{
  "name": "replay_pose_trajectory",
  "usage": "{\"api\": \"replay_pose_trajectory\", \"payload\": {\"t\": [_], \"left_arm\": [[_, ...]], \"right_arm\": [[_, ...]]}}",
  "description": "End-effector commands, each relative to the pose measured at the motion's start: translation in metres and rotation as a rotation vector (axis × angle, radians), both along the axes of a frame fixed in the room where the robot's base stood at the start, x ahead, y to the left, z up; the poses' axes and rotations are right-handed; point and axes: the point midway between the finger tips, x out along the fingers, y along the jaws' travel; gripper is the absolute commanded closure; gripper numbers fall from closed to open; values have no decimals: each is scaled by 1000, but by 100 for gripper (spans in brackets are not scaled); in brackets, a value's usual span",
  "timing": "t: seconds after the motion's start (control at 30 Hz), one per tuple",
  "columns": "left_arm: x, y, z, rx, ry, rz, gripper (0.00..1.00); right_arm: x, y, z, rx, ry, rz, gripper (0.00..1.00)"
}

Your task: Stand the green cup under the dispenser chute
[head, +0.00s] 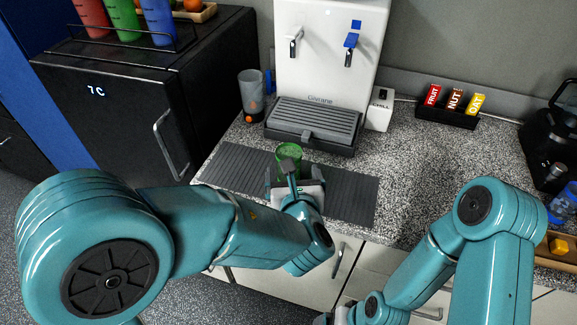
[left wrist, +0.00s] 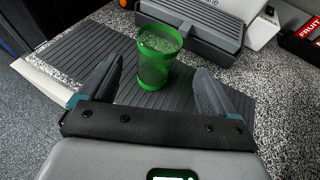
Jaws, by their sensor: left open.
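The green cup (head: 290,158) stands upright on the grey ribbed mat (head: 240,165), in front of the dispenser; it also shows in the left wrist view (left wrist: 158,50). My left gripper (head: 293,175) is open, with its fingers pointing at the cup. The white dispenser (head: 325,75) has two spouts, one grey (head: 293,45) and one blue (head: 350,48), above a dark slatted drip tray (head: 315,118). My right gripper's fingers are out of view.
A black fridge (head: 130,90) is at left. The speckled counter (head: 420,165) is clear right of the mat.

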Motion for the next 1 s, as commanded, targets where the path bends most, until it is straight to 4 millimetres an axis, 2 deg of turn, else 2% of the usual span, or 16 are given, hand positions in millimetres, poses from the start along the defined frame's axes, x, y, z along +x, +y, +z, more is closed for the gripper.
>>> {"api": "replay_pose_trajectory", "payload": {"t": [0.23,0.5,0.77,0.8,0.97,1.0], "left_arm": [[20,4,-7,0,2,3,10],[57,9,-22,-1,1,4,10],[62,9,-24,-1,0,1,10],[62,9,-24,-1,0,1,13],[61,9,-24,-1,0,1,65],[61,9,-24,-1,0,1,65]], "right_arm": [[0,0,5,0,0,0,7],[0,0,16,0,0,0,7],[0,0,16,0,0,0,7],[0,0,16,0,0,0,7],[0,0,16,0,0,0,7],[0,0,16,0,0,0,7]]}}
